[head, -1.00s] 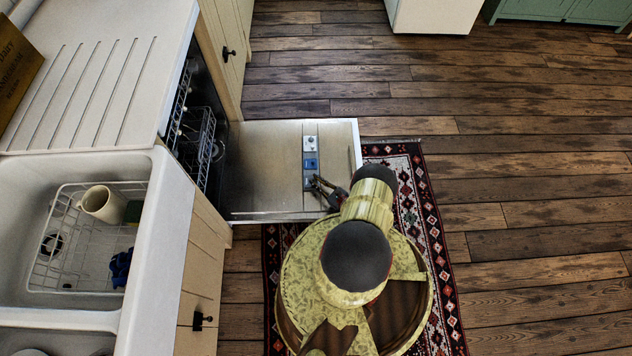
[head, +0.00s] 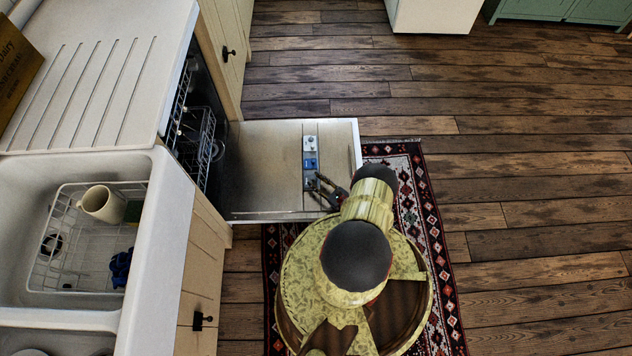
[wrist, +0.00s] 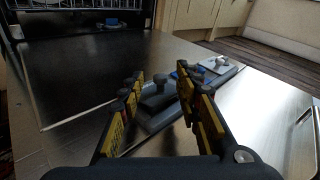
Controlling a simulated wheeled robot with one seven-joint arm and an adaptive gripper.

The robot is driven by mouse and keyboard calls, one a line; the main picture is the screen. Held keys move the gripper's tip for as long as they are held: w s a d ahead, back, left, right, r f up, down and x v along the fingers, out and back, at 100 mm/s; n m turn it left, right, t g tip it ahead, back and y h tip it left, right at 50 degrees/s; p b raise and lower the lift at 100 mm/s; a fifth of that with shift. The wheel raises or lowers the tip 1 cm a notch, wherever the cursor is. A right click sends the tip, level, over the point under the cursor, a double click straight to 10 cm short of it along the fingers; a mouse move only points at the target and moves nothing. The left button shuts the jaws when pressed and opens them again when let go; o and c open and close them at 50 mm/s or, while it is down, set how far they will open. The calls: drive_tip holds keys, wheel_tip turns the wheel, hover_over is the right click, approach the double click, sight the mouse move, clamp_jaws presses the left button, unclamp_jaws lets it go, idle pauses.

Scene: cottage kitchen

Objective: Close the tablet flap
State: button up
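The dispenser strip (head: 311,160) is set in the inner face of the lowered dishwasher door. The tablet flap (wrist: 163,115) is a grey plate with a raised knob (wrist: 157,88), near my gripper in the wrist view. Just past it a blue part (wrist: 186,72) shows, so the flap looks to be off that spot. My gripper (wrist: 165,112) is open, its yellow-and-black fingers apart to the left and right of the flap and its knob. I cannot tell whether either finger touches. In the head view my gripper (head: 325,190) is over the strip's near end.
A second, pale knob (wrist: 220,62) sits at the strip's far end. The open door (head: 265,160) lies flat, with a wire rack (head: 205,135) inside the dishwasher to the left. A patterned rug (head: 425,200) and clear floor lie right.

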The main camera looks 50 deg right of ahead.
drive_tip(key=s, duration=0.4)
drive_tip(key=s+r, duration=0.1)
drive_tip(key=s, duration=0.2)
drive_tip(key=s+a, duration=0.1)
drive_tip(key=s, duration=0.3)
drive_tip(key=shift+s+r, duration=0.3)
drive_tip(key=shift+s, duration=0.05)
